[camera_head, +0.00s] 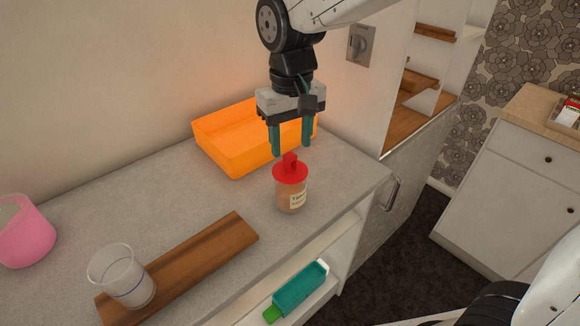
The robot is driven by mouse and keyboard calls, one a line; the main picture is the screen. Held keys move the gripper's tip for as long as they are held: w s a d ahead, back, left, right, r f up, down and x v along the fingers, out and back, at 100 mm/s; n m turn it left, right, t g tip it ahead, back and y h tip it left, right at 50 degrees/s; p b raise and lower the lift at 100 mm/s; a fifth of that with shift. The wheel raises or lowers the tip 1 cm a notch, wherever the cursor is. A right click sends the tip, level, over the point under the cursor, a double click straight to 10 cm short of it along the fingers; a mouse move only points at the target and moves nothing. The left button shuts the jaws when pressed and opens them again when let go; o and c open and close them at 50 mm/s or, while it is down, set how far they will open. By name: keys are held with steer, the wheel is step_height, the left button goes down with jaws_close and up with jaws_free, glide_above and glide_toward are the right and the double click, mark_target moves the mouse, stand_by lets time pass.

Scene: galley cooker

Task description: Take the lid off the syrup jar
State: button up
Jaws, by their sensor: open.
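The syrup jar (290,200) stands upright on the grey counter, near its right front edge. It is a clear jar with brownish contents and a pale label. Its red lid (289,174) sits on top and has a raised red knob (290,160). My gripper (291,152) points down just above the lid, with its two teal fingers apart and nothing between them. The fingertips appear close above the knob, one to each side in the picture; the exact gap cannot be told.
An orange bin (235,164) stands right behind the jar and gripper. A wooden board (200,262) lies front left, with a clear cup (124,276) at its near end. A pink container (24,236) stands far left. A teal bottle (298,292) lies on the shelf below. Counter between board and bin is clear.

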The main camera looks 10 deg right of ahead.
mark_target(290, 155)
step_height(290, 155, down, 5)
steer(key=shift+a+r, duration=0.1)
steer(key=shift+r, duration=0.1)
steer(key=c, duration=1.1)
steer(key=shift+o, duration=0.2)
steer(key=shift+r, duration=0.1)
